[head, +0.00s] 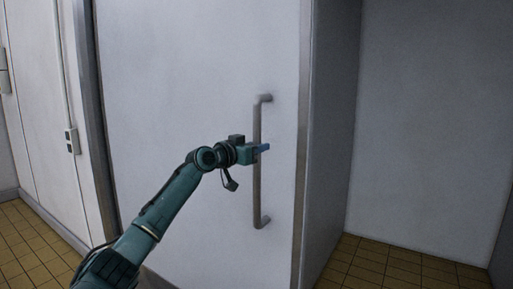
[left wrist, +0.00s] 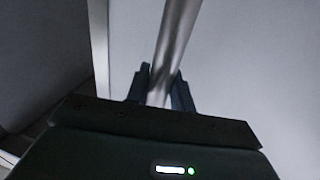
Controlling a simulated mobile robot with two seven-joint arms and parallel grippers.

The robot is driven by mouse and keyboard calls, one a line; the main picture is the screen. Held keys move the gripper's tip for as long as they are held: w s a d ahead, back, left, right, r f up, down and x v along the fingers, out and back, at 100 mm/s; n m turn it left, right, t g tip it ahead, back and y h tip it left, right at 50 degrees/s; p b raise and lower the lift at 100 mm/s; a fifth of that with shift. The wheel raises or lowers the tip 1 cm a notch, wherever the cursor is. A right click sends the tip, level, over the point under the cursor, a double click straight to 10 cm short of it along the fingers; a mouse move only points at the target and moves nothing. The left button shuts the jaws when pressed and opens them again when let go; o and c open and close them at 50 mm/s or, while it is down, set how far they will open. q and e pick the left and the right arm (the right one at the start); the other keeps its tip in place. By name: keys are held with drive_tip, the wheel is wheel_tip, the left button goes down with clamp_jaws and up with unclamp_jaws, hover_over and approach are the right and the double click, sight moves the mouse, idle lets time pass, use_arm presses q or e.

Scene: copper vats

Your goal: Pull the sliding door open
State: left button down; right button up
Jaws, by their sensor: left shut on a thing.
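The sliding door (head: 200,70) is a large pale grey panel with a metal edge strip on its right side. Its handle (head: 257,195) is a vertical grey metal bar near that right edge. My left gripper (head: 263,148) is shut on the handle at about mid-height. In the left wrist view the handle bar (left wrist: 174,45) runs between the two dark fingers (left wrist: 160,90). My right gripper is not in view.
To the right of the door edge is an open recess with grey walls (head: 430,120) and a tan tiled floor (head: 400,266). A metal post (head: 92,110) and a wall with a small switch box (head: 72,141) stand at the left. Tiled floor (head: 35,245) shows at lower left.

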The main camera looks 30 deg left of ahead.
use_arm(q)
drive_tip(key=shift+a+r, duration=0.1)
drive_tip(key=shift+r, duration=0.05)
drive_tip(key=c, duration=1.6)
unclamp_jaws()
drive_tip(key=o, duration=0.3)
drive_tip(key=shift+o, duration=0.2)
drive_tip(key=shift+f, duration=0.2)
drive_tip(key=b+v, duration=0.2)
drive_tip(key=v, duration=1.1)
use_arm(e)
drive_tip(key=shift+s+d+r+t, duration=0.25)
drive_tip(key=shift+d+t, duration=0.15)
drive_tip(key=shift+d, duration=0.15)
use_arm(q)
drive_tip(key=shift+r, duration=0.1)
